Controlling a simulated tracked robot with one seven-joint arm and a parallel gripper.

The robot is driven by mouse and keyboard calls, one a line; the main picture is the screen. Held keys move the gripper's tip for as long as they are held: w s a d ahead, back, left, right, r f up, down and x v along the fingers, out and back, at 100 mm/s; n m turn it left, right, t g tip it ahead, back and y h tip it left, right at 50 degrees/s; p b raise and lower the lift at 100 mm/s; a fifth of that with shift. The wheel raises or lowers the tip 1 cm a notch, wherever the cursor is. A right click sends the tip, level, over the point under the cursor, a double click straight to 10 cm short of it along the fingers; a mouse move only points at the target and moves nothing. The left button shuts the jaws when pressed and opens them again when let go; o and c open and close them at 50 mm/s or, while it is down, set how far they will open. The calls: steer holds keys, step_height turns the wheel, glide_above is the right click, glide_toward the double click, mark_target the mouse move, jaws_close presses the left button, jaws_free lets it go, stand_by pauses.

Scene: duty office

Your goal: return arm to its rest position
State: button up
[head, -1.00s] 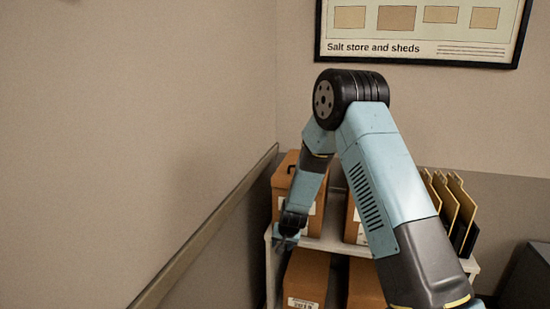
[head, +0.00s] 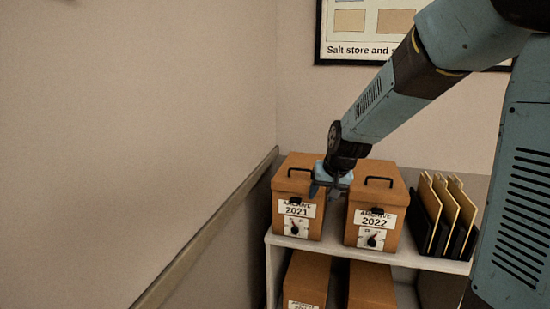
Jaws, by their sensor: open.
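My arm comes in from the upper right of the head view, with the elbow beyond the top edge and the forearm sloping down to the left. My gripper (head: 328,188) is at the forearm's end, open and with nothing seen between its fingers. It shows in front of the gap between the archive box 2021 (head: 287,226) and the archive box 2022 (head: 366,237), at the height of their lids. I cannot tell whether it touches either box.
The boxes stand on the top of a white shelf (head: 340,248), with more brown boxes (head: 306,276) below. A black rack of folders (head: 447,215) is at the right. A wall rail (head: 205,232) runs along the left wall. A framed poster (head: 345,48) hangs behind my arm.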

steer(key=s+d+r, duration=0.3)
steer(key=s, duration=0.6)
steer(key=s+d+r+h, duration=0.1)
steer(key=s+d+r, duration=0.2)
steer(key=s, duration=0.6)
steer(key=s+d+r, duration=0.4)
steer(key=s, duration=0.5)
steer(key=shift+r+h, duration=0.3)
steer(key=shift+h, duration=0.1)
steer(key=shift+c, duration=0.9)
steer(key=shift+s, duration=0.1)
